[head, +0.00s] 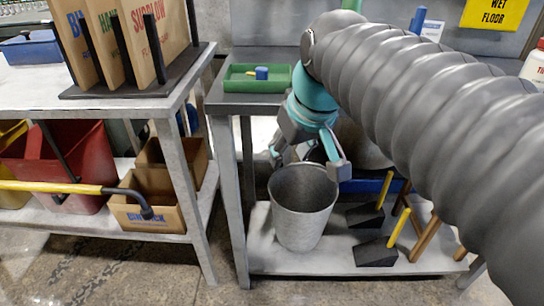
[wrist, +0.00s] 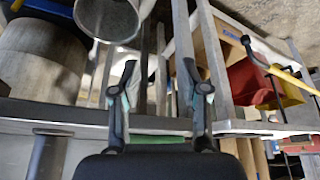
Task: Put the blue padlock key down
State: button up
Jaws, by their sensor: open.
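A small blue piece with a yellow part beside it, which looks like the blue padlock key (head: 262,72), lies in the green tray (head: 240,86) on the grey table. It is too small to make out its shape. My gripper (head: 308,163) is open, with nothing visible between its fingers. It points down in front of the table edge, right of and below the tray, over the metal bucket. In the wrist view my gripper (wrist: 159,70) shows two spread fingers with a clear gap. A strip of the green tray (wrist: 158,138) shows between them; the key is hidden there.
The metal bucket (head: 302,215) stands on the lower shelf just below my gripper. Black wedges (head: 376,252) with yellow handles lie right of it. A left bench (head: 180,102) holds a board rack (head: 130,85). A gap separates bench and table.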

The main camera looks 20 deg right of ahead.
jog(key=s+f+m, duration=0.2)
jog(key=s+f, duration=0.5)
jog(key=f, duration=0.3)
jog(key=shift+s+f+t+h, duration=0.15)
jog(key=shift+f+t+h, duration=0.15)
jog(key=shift+f+t, duration=0.1)
dwell(0.4)
